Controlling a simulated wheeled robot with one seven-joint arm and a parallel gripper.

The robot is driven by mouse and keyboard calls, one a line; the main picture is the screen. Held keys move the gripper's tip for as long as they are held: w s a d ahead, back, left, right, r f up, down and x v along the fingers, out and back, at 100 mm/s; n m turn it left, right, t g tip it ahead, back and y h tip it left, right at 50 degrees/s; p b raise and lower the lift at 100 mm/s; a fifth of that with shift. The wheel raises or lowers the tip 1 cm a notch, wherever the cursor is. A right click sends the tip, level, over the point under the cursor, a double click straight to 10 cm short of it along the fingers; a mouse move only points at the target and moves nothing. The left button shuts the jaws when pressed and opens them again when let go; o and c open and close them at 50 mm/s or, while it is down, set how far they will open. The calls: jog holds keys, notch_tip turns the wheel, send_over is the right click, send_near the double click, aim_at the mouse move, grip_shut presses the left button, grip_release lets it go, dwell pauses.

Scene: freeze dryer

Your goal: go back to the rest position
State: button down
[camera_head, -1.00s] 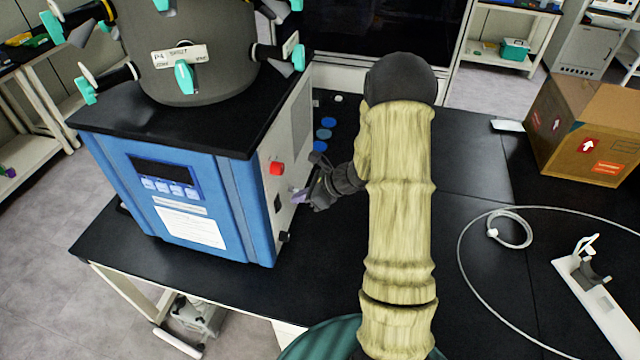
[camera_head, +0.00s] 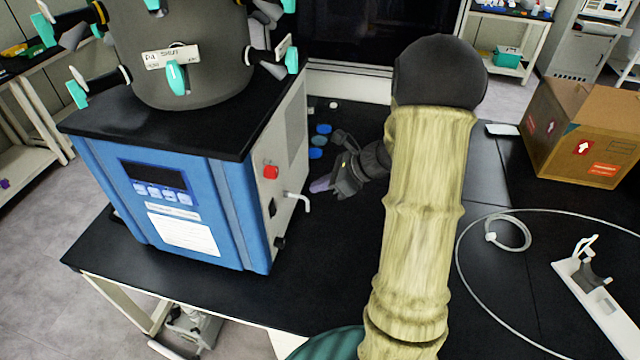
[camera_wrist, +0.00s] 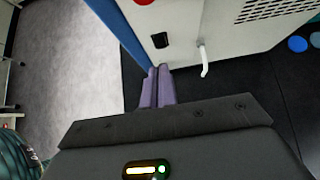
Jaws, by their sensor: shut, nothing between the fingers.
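My gripper (camera_head: 322,186) is shut and empty, held out over the black bench to the right of the freeze dryer. In the wrist view its purple fingertips (camera_wrist: 157,84) lie together, pointing toward the dryer's side panel. The freeze dryer (camera_head: 165,205) is a blue and white unit with a grey chamber on top. Its side panel carries a red button (camera_head: 271,172), a dark socket (camera_head: 272,208) and a white bent spout or lever (camera_head: 298,199). The gripper is apart from this lever in the head view. The lever also shows in the wrist view (camera_wrist: 204,62).
Blue round caps (camera_head: 322,129) lie on the bench (camera_head: 330,265) behind my gripper. A cardboard box (camera_head: 583,130), a looped white cable (camera_head: 512,234) and a white stand (camera_head: 600,300) are on the right. The bench front, left of my arm, is clear.

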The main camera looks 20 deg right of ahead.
jog(key=s+a+n+g+h, duration=0.1)
jog(key=s+a+n+h, duration=0.3)
jog(key=s+n, duration=0.4)
jog(key=s+a+n+g+h, duration=0.2)
jog(key=s+n, duration=0.6)
jog(key=n, duration=0.9)
jog(key=a+r+h, duration=0.1)
jog(key=a+h, duration=0.1)
jog(key=a, duration=0.1)
jog(key=shift+b, duration=0.35)
